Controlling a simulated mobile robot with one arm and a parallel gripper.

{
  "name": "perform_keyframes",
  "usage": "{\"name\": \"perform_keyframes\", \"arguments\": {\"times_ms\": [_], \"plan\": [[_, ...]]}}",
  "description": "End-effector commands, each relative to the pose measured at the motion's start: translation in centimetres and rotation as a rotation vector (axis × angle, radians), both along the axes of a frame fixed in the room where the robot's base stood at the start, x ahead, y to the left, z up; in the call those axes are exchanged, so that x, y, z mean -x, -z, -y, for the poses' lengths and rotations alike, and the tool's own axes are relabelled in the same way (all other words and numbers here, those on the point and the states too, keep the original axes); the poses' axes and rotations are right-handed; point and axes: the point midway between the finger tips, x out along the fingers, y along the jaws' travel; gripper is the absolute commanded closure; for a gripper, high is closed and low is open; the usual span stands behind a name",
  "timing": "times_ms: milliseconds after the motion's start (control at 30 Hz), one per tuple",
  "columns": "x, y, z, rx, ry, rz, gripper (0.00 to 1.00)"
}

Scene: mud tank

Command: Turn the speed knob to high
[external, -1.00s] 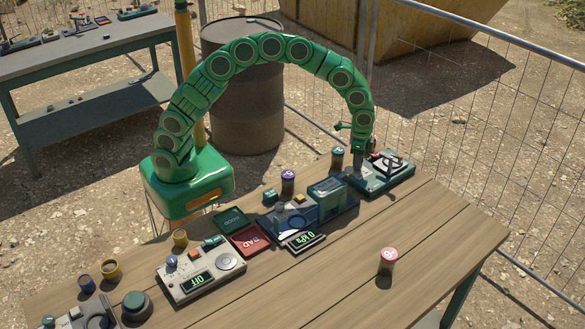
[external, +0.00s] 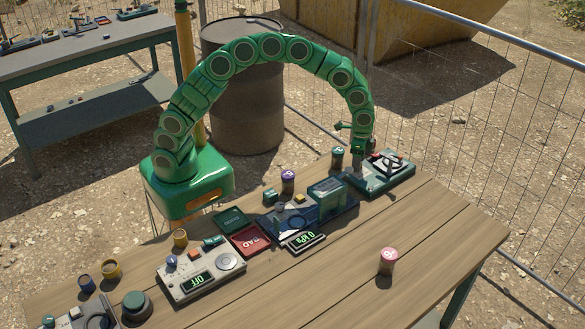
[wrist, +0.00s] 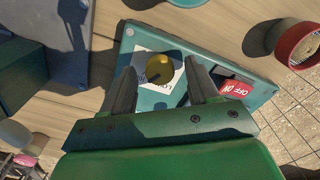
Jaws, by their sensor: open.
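The speed knob is a yellow round knob (wrist: 159,72) on a white label with partly covered lettering. It sits on a teal device (wrist: 262,94) beside a red OFF/ON switch (wrist: 236,89). In the external view the same teal device (external: 398,177) stands at the far end of the table. My gripper (wrist: 158,68) is open, with one finger on each side of the knob. I cannot tell whether the fingers touch it. In the external view my gripper (external: 359,164) is low over the device's left part, and the yellow knob cannot be made out there.
A blue device (external: 328,198) stands left of the teal one, with a display (external: 304,240) before it. A dark can (external: 337,158) stands just behind my gripper. A red-rimmed can (wrist: 300,42) is near it in the wrist view. The table's right front is mostly clear.

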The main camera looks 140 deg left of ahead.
Motion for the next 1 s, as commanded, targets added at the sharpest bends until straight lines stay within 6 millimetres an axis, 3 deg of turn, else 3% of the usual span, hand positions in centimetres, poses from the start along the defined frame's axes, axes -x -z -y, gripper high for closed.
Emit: {"name": "perform_keyframes", "arguments": {"times_ms": [267, 633, 1000], "plan": [[-0.1, -2.0, -0.1, -0.002, 0.000, 0.002, 0.40], [0.0, -7.0, 0.0, 0.000, 0.000, 0.000, 0.40], [0.0, -7.8, 0.0, 0.000, 0.000, 0.000, 0.40]]}}
